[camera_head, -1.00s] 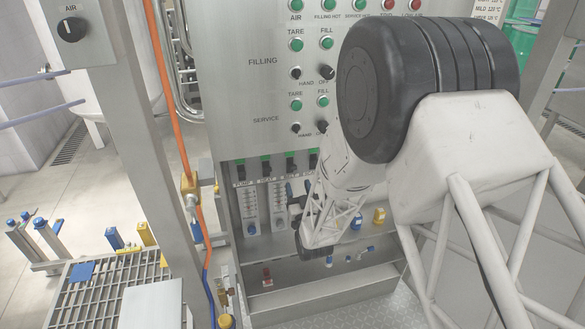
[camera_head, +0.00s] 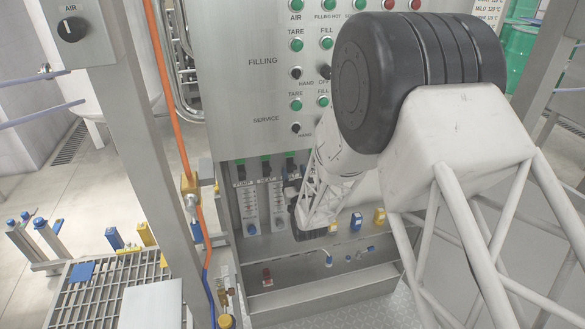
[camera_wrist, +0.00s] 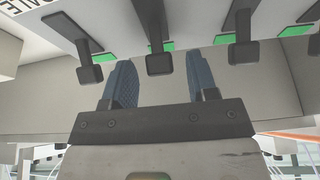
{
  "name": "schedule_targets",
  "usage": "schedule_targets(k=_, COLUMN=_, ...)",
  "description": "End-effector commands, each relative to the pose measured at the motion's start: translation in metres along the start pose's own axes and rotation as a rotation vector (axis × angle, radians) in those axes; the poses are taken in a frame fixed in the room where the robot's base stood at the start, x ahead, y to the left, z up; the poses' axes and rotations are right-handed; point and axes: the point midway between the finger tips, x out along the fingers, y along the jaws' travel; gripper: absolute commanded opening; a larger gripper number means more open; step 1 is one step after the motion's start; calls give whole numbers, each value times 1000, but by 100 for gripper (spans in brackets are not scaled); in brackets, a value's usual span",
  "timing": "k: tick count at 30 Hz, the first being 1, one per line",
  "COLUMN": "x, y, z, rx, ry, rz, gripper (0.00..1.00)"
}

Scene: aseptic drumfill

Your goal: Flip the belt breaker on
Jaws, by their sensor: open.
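The belt breaker (camera_head: 265,167) is a dark lever with a green patch above it, second from the left in the row under the control panel in the head view; its label reads BELT. My gripper (camera_wrist: 159,60) is open and empty in the wrist view, its two blue fingers pointing up at the breaker row. One black lever (camera_wrist: 160,62) hangs between and just beyond the fingertips, with no contact visible. I cannot tell which breaker that lever is. In the head view, my gripper is mostly hidden by my arm, below and right of the belt breaker.
The pump breaker (camera_head: 239,170) is left of the belt breaker, and another breaker (camera_head: 290,164) is right of it. In the wrist view, levers flank the fingers at left (camera_wrist: 90,74) and right (camera_wrist: 243,52). Flow meters (camera_head: 249,212) stand below. A post (camera_head: 150,150) rises at left.

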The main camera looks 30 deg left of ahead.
Motion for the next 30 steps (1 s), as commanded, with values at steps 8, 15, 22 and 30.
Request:
schedule_targets(k=8, x=20, y=0, z=0, rx=0, ry=-1, rz=0, gripper=53)
schedule_targets(k=15, x=21, y=0, z=0, rx=0, ry=0, rz=0, gripper=53)
schedule_targets(k=22, x=21, y=0, z=0, rx=0, ry=0, rz=0, gripper=32)
schedule_targets(k=30, x=21, y=0, z=0, rx=0, ry=-2, rz=0, gripper=4)
